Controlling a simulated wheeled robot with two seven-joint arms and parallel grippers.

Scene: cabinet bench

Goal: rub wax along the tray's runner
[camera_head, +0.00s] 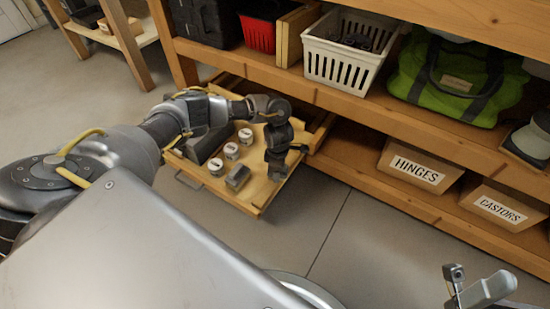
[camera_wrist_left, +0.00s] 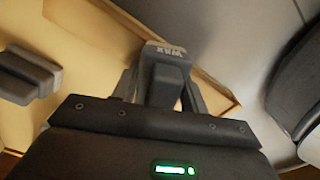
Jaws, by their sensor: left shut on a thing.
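The wooden tray (camera_head: 250,204) is pulled out from under the bench. A pale wooden strip that looks like its runner (camera_head: 320,133) lies along its right side; in the left wrist view a wooden edge (camera_wrist_left: 215,88) runs diagonally by the fingers. My left gripper (camera_head: 277,172) points down at the tray's right side. It is shut on a grey block marked WAX (camera_wrist_left: 165,48), held beside that edge; whether they touch is unclear. The wax is mostly hidden in the head view. My right gripper (camera_head: 470,291) is at the bottom right, partly cut off, its jaw state unclear.
In the tray are several white-topped tins (camera_head: 231,151), a grey block (camera_head: 238,177) and a dark box (camera_head: 206,146). Above stand a white basket (camera_head: 340,70) and a green bag (camera_head: 440,85). HINGES (camera_head: 412,168) and CASTORS (camera_head: 500,208) boxes are on the lower shelf. Floor in front is clear.

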